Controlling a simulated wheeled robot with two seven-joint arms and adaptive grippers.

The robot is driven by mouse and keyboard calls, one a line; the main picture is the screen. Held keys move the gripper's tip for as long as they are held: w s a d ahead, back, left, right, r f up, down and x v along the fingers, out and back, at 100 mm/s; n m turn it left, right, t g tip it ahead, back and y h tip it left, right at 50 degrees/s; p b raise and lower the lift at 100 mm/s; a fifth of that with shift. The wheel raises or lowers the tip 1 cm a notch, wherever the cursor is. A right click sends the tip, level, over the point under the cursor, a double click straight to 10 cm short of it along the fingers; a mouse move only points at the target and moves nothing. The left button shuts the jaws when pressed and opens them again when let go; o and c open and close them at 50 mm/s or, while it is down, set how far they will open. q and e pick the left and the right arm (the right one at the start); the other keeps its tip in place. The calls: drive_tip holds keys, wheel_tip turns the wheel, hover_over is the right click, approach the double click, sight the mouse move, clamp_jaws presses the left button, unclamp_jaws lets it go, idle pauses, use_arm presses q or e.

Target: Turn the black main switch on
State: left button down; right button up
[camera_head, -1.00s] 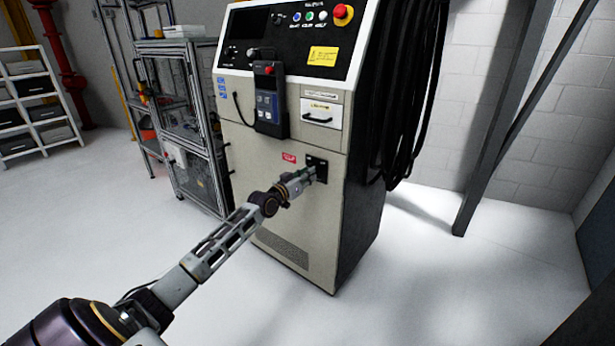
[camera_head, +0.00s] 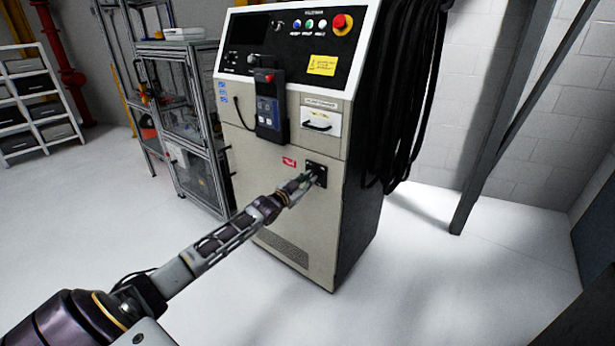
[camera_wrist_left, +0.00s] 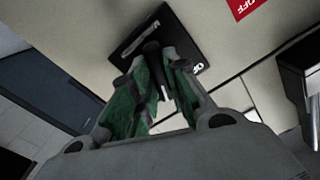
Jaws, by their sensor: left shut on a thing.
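The black main switch (camera_head: 317,172) sits on its dark square plate low on the front of the beige control cabinet (camera_head: 270,215). My left gripper (camera_head: 306,181) is at the switch and covers part of it. In the left wrist view, the green-padded fingers (camera_wrist_left: 155,85) are closed around the black switch handle (camera_wrist_left: 152,48), in front of the black plate (camera_wrist_left: 135,38). The plate looks tilted in that view, and white lettering shows at its edge. My right gripper is not in view.
A red label (camera_head: 289,162) is left of the switch. A teach pendant (camera_head: 268,103) hangs above, and black cables (camera_head: 405,95) hang on the cabinet's right side. A framed enclosure (camera_head: 185,120) stands at left. The floor in front is clear.

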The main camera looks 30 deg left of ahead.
use_arm(q)
drive_tip(key=m+p, duration=0.2)
drive_tip(key=m, duration=0.2)
drive_tip(key=shift+p, duration=0.3)
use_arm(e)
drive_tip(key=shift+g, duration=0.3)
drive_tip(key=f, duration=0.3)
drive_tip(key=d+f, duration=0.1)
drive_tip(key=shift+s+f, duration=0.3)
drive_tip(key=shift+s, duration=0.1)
use_arm(q)
drive_tip(key=shift+m, duration=0.3)
drive_tip(key=c, duration=1.4)
unclamp_jaws()
